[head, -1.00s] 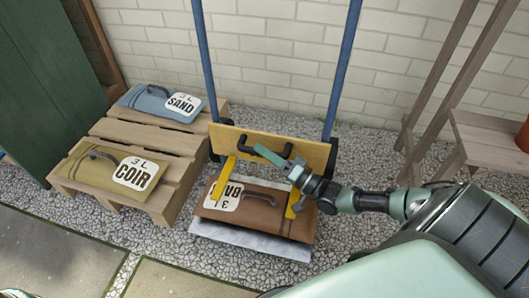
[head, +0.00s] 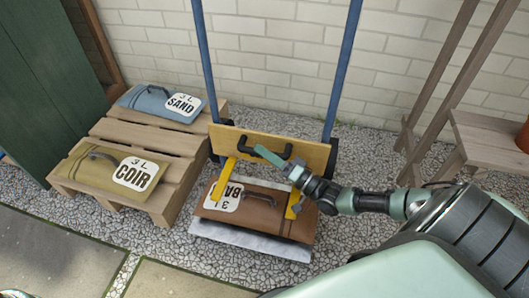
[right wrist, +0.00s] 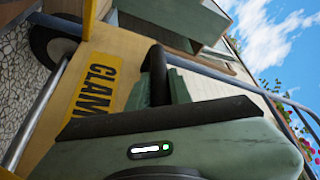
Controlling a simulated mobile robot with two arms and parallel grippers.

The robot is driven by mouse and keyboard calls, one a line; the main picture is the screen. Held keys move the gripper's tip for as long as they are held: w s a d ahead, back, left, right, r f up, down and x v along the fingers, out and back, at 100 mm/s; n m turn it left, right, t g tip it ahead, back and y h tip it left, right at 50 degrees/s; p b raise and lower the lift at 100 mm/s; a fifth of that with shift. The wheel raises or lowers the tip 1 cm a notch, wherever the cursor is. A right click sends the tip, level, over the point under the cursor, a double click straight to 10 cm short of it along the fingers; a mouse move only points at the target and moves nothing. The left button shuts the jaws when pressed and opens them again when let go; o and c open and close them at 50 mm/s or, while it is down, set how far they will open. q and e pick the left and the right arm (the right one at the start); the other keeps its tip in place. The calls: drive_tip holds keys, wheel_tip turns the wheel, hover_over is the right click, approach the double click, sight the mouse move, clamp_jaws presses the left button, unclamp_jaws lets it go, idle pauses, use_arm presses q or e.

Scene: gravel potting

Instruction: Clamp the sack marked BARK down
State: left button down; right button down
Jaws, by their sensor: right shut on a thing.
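The brown sack marked BARK (head: 262,214) lies flat on the hand truck's pale toe plate (head: 250,244), its label upside down. A wooden clamp bar (head: 315,152) with a black handle (head: 246,143) crosses the truck above it. Yellow clamp arms (head: 228,173) reach from the bar to the sack's left and right parts; whether they press on it I cannot tell. My right gripper (head: 273,158) is shut on the black handle, which shows between its fingers in the right wrist view (right wrist: 157,75). A yellow CLAMP label (right wrist: 99,82) shows there. My left gripper is not in view.
Blue truck uprights (head: 342,75) rise before the brick wall. A wooden pallet (head: 150,139) at left bears the blue SAND sack (head: 150,100) and olive COIR sack (head: 90,172). A wooden stand (head: 492,140) is at right. Gravel (head: 160,245) lies free in front.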

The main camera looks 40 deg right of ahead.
sight(265, 163)
idle(0.6)
wheel_tip(265, 163, down, 5)
drive_tip(key=b, duration=0.3)
drive_tip(key=shift+s+r, duration=0.1)
drive_tip(key=shift+r, duration=0.05)
drive_tip(key=c, duration=1.3)
unclamp_jaws()
